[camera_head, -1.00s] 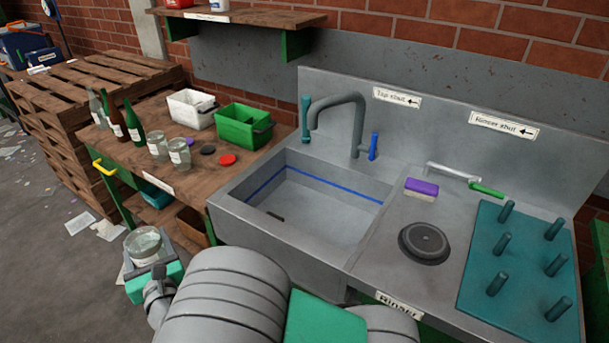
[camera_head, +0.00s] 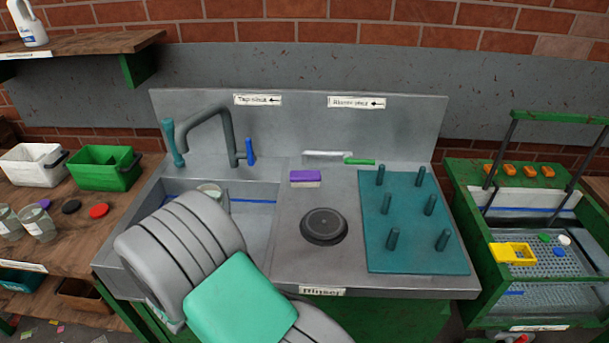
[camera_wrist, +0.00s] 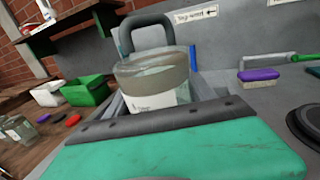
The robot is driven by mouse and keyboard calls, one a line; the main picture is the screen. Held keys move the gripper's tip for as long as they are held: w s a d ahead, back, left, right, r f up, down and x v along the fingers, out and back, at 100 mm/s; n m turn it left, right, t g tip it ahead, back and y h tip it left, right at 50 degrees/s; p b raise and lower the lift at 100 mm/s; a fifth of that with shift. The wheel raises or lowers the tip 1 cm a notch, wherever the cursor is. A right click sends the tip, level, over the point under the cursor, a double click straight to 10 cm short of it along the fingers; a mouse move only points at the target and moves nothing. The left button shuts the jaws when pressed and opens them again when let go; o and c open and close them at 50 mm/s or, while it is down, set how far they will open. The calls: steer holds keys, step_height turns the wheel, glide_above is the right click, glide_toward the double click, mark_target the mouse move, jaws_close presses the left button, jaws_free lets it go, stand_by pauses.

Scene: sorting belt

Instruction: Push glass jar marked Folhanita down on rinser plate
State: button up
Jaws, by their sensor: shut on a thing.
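A clear glass jar (camera_wrist: 155,85) with a white label stands out above my gripper (camera_wrist: 150,120) in the wrist view. The gripper is shut on this jar. The label's writing is too small to read. In the head view only the jar's rim (camera_head: 210,189) shows over the sink, behind my arm, which hides the rest and the gripper. The round dark rinser plate (camera_head: 324,226) lies empty on the steel counter to the right of the sink. Its edge also shows at the right of the wrist view (camera_wrist: 304,126).
The sink (camera_head: 250,220) has a grey tap (camera_head: 232,130) at its back. A teal peg board (camera_head: 410,255) stands to the plate's right. More jars (camera_head: 38,224) stand on the wooden bench at left.

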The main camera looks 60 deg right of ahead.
steer(key=s+d+m+g+h+p, duration=0.2)
steer(key=s+d+m+g+h, duration=0.5)
steer(key=s+d, duration=1.6)
step_height(320, 180, down, 6)
steer(key=y+b, duration=0.1)
steer(key=b, duration=0.2)
steer(key=g+y+b, duration=0.1)
steer(key=b, duration=0.2)
steer(key=shift+w+r+n+g+y, duration=0.1)
steer(key=shift+n+g+y, duration=0.2)
steer(key=shift+y, duration=0.1)
steer(key=shift+r, duration=0.1)
steer(key=o, duration=1.1)
steer(key=shift+c, duration=0.2)
steer(key=c, duration=1.2)
steer(key=shift+f, duration=0.2)
steer(key=shift+a+f+b, duration=0.1)
steer(key=shift+f+b, duration=0.6)
steer(key=shift+f, duration=0.15)
